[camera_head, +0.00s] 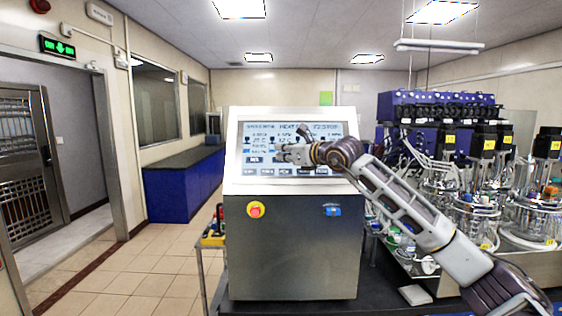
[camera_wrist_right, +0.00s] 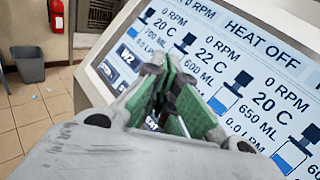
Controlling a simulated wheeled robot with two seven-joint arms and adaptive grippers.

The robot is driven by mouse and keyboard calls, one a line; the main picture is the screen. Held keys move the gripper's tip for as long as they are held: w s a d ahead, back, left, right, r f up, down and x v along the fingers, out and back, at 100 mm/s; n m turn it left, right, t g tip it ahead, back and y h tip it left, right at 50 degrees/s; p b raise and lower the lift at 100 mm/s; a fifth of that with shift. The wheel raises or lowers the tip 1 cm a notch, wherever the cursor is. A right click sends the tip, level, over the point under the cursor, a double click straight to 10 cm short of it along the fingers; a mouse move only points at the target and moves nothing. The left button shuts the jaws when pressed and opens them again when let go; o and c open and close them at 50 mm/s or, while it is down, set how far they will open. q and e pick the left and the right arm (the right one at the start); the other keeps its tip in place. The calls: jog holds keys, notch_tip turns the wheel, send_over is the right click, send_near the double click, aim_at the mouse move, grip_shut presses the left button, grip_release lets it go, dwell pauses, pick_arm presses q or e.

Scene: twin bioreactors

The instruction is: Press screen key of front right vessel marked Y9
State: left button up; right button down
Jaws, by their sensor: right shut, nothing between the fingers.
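The control screen (camera_head: 262,140) is lit on the front of a white and steel cabinet (camera_head: 290,255). It shows several vessel columns with RPM, temperature and ML readings, and "HEAT OFF" at the top. The screen also fills much of the right wrist view (camera_wrist_right: 235,50). My right gripper (camera_head: 281,153) is shut and empty in front of the screen's lower middle; its green-padded fingers (camera_wrist_right: 165,98) hide part of the keys. A dark N2 key (camera_wrist_right: 127,53) shows left of the fingers. I cannot tell whether the fingertips touch the screen. Glass vessels (camera_head: 478,215) with yellow tags stand at right; I cannot read Y9.
A red emergency button (camera_head: 256,210) and a blue switch (camera_head: 333,211) sit below the screen. A blue pump rack (camera_head: 440,105) stands behind the vessels. A blue bench (camera_head: 180,190) stands along the left wall. The tiled floor at left is clear.

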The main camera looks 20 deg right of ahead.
jog(key=shift+w+f, duration=0.1)
jog(key=shift+w, duration=0.05)
pick_arm(q)
jog(key=shift+a+f, duration=0.1)
jog(key=shift+f, duration=0.05)
pick_arm(e)
jog(key=shift+w, duration=0.1)
dwell(0.7)
jog(key=shift+f, duration=0.1)
pick_arm(q)
jog(key=shift+d, duration=1)
pick_arm(e)
jog(key=shift+w+d, duration=0.1)
